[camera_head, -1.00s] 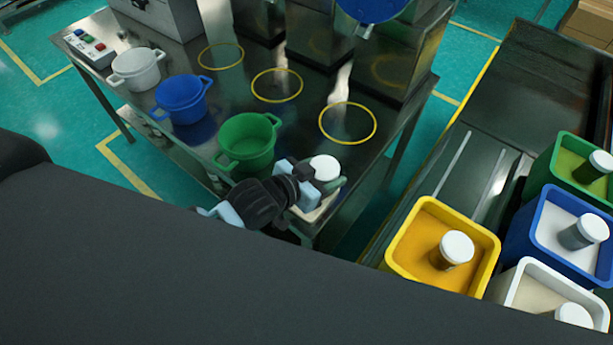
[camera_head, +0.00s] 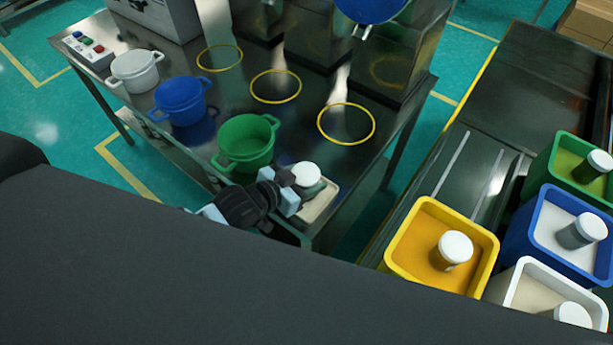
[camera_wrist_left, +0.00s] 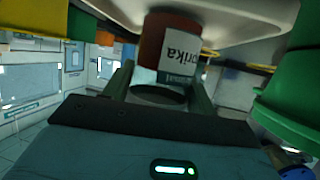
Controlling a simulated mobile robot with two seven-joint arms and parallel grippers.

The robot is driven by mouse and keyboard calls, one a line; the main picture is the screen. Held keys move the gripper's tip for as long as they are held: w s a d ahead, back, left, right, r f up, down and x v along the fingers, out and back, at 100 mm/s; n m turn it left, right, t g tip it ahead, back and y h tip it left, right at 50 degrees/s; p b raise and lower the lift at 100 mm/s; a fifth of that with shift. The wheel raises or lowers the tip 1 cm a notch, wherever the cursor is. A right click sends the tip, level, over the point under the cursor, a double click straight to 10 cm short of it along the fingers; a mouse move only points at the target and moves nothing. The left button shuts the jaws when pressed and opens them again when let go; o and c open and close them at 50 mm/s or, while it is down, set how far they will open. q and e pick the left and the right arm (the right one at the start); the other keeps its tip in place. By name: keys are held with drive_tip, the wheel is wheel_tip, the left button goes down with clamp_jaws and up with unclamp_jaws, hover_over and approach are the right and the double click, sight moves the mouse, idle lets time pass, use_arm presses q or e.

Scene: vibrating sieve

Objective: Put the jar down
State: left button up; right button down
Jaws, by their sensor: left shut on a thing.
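The jar has a white lid (camera_head: 306,174) and, in the left wrist view, a red-brown body (camera_wrist_left: 152,40) with a white and green label. My left gripper (camera_head: 291,190) is shut on it. In the left wrist view, its fingers (camera_wrist_left: 162,95) stand on either side of the jar. The jar is at a pale tray (camera_head: 321,208) on the near corner of the steel table (camera_head: 225,100). I cannot tell whether its base touches the tray. The gripper hides part of the jar and tray. My right gripper is not in view.
A green pot (camera_head: 246,143) stands close behind the left gripper, with a blue pot (camera_head: 181,100) and a white pot (camera_head: 135,70) farther left. Yellow rings mark clear spots on the table. At right, yellow (camera_head: 399,238), green, blue and white bins hold other white-lidded jars.

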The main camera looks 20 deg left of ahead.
use_arm(q)
drive_tip(key=shift+f, duration=0.1)
drive_tip(key=o, duration=1)
drive_tip(key=shift+r, duration=0.2)
drive_tip(key=v, duration=1.2)
